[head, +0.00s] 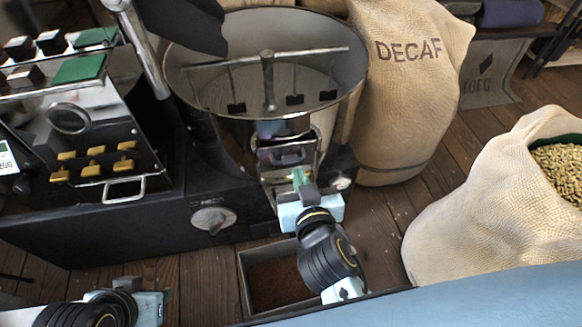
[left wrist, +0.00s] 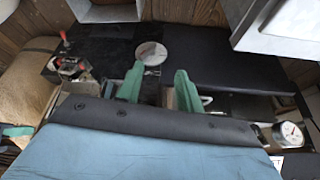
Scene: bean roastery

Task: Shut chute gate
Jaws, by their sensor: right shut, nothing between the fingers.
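The metal chute (head: 288,157) juts from the front of the round cooling drum, with a plate and a slot-like handle on its face. I cannot tell how far its gate stands open. My right gripper (head: 300,177) is shut and empty, its green fingertips right at the lower front of the chute; contact is unclear. They hide part of it. My left gripper (head: 168,299) is low at the left in the head view, well away from the chute. In the left wrist view its two green fingers (left wrist: 158,88) stand apart with nothing between them.
The drum (head: 350,95) with stirring arms rises behind the chute. A bin (head: 244,285) with brown contents sits below my right arm. A dial (head: 213,219) is on the black machine front. A DECAF sack (head: 405,125) and an open bean sack (head: 480,230) stand right.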

